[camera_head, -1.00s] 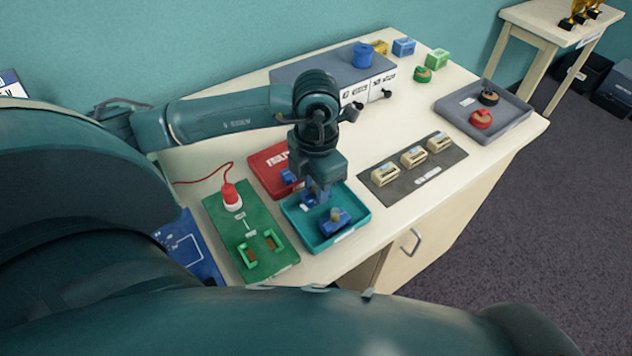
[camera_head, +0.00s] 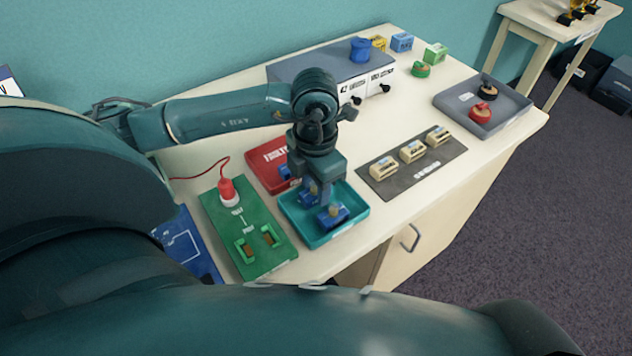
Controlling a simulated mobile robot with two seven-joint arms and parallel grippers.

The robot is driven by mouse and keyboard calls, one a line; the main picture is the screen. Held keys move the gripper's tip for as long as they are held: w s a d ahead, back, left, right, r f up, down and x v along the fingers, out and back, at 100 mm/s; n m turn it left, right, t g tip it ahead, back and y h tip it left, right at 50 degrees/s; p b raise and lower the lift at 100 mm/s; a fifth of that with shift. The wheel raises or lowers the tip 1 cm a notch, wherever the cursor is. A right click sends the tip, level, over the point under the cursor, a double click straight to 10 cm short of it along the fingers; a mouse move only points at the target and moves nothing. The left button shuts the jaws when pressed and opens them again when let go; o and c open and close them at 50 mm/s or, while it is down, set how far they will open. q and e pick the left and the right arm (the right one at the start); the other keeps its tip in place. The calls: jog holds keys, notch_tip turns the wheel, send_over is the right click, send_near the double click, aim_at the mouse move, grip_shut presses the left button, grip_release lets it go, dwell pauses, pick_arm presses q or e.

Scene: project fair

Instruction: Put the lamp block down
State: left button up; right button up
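My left gripper (camera_head: 324,198) points down over the teal tray (camera_head: 327,241) near the front of the table. Its fingertips are low, at a small blue block (camera_head: 334,215) in the tray. A second blue block (camera_head: 307,196) is just behind and left of the fingers, partly hidden. I cannot tell whether the fingers touch or grip either block, or which one is the lamp block. Another blue piece (camera_head: 285,172) shows at the red tray marked faulty (camera_head: 266,160). My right gripper is not in view.
A green board (camera_head: 235,218) with a red lamp (camera_head: 227,188) lies left of the tray. A dark mat (camera_head: 428,172) with several cream blocks is right. A grey box (camera_head: 335,65) stands behind, and a grey tray (camera_head: 505,118) with knobbed pieces is far right.

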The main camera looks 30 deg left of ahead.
pick_arm(q)
jog(key=shift+w+a+r, duration=0.15)
jog(key=shift+w+a, duration=0.1)
jog(key=shift+a, duration=0.15)
jog(key=shift+r+p, duration=0.5)
jog(key=shift+p, duration=0.1)
notch_tip(320, 180, up, 12)
jog(key=shift+s+d+b, duration=0.15)
jog(key=shift+d+b, duration=0.05)
jog(key=shift+b, duration=0.25)
jog(key=shift+f, duration=0.1)
